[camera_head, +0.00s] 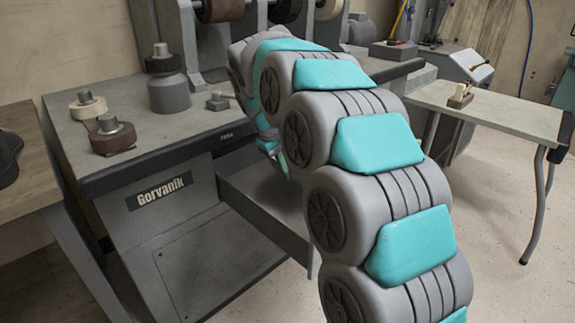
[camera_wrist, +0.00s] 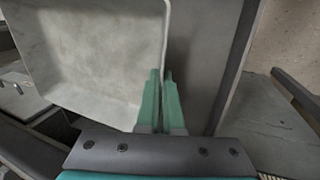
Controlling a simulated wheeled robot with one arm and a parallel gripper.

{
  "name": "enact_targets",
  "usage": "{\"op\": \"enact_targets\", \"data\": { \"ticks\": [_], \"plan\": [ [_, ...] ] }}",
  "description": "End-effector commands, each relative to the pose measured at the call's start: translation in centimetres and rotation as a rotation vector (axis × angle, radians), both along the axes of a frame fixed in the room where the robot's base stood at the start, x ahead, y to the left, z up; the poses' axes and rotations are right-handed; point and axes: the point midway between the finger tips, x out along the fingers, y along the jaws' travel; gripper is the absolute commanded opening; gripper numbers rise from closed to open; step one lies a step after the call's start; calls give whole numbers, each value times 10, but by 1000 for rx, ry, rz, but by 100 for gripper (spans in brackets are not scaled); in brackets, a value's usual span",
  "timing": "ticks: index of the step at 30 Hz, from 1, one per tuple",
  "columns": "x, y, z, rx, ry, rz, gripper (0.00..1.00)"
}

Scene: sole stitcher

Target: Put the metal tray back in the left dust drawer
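The metal tray (camera_wrist: 90,50) is a pale grey, shallow, open box with rounded corners, and it fills the upper left of the wrist view. My gripper (camera_wrist: 161,75) has its two green fingers close together, one on each side of the tray's wall, pinching it. The open dust drawer (camera_head: 290,236) sticks out from the front of the Gorvanik machine in the head view. I cannot tell whether the tray touches the drawer floor. My arm hides the tray in the head view.
The machine's worktop (camera_head: 140,125) carries spools and a grey cylinder (camera_head: 168,88) above the drawer. A wooden table (camera_head: 25,180) stands at the left. A side table (camera_head: 500,110) with a small object stands at the right. The floor between is clear.

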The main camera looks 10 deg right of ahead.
Motion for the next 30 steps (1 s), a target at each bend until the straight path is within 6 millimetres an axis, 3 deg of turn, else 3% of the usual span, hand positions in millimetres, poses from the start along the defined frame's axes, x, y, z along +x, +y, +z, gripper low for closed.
{"op": "enact_targets", "data": {
  "ticks": [14,30],
  "plan": [
    [-1,0,-56,0,3,1,0],
    [15,11,-94,-2,1,0,0]
  ]
}}
